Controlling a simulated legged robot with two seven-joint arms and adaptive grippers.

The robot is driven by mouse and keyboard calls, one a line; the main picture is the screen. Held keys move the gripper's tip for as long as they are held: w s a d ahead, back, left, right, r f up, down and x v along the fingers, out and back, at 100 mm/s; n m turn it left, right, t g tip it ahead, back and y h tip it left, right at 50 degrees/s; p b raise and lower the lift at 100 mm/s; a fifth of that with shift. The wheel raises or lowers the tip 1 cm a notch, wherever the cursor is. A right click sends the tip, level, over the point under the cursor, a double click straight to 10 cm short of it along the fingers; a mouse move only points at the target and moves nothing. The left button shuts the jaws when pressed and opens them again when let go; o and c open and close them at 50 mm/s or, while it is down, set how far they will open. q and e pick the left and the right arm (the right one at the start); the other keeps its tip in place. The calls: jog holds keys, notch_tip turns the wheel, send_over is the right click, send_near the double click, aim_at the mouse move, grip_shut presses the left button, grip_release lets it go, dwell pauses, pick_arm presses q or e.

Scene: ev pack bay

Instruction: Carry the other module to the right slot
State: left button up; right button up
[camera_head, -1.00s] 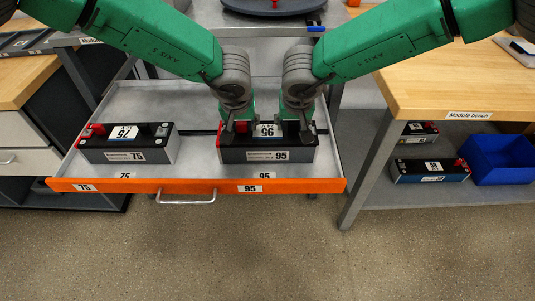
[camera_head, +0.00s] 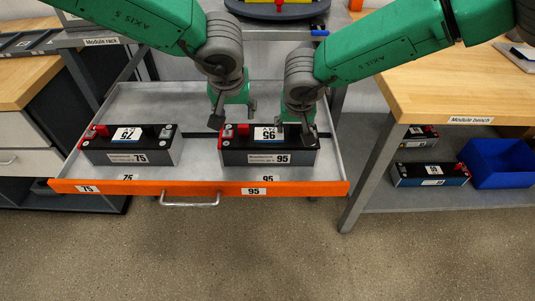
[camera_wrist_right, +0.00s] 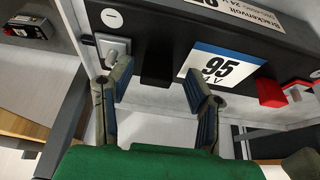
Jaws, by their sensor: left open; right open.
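The module marked 95 (camera_head: 268,146) sits upright in the right part of the grey drawer tray with the orange front (camera_head: 130,187). The module marked 75 (camera_head: 128,145) sits in the left part, with a gap between them. My left gripper (camera_head: 234,112) is open and empty, raised above and behind the 95 module's left end. My right gripper (camera_head: 295,124) is open at the 95 module's right end. In the right wrist view its two fingers (camera_wrist_right: 158,95) stand apart beside the 95 module (camera_wrist_right: 155,40), near a grey terminal; whether they touch it I cannot tell.
The module bench (camera_head: 455,85) stands at the right. Its lower shelf holds other modules, one of them blue-sided (camera_head: 430,174), and a blue bin (camera_head: 498,163). A drawer handle (camera_head: 190,201) sticks out in front. The floor ahead is clear.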

jog(key=shift+s+r, duration=0.1)
jog(key=shift+r, duration=0.25)
jog(key=v, duration=1.1)
jog(key=shift+s+d, duration=0.1)
jog(key=shift+s, duration=0.1)
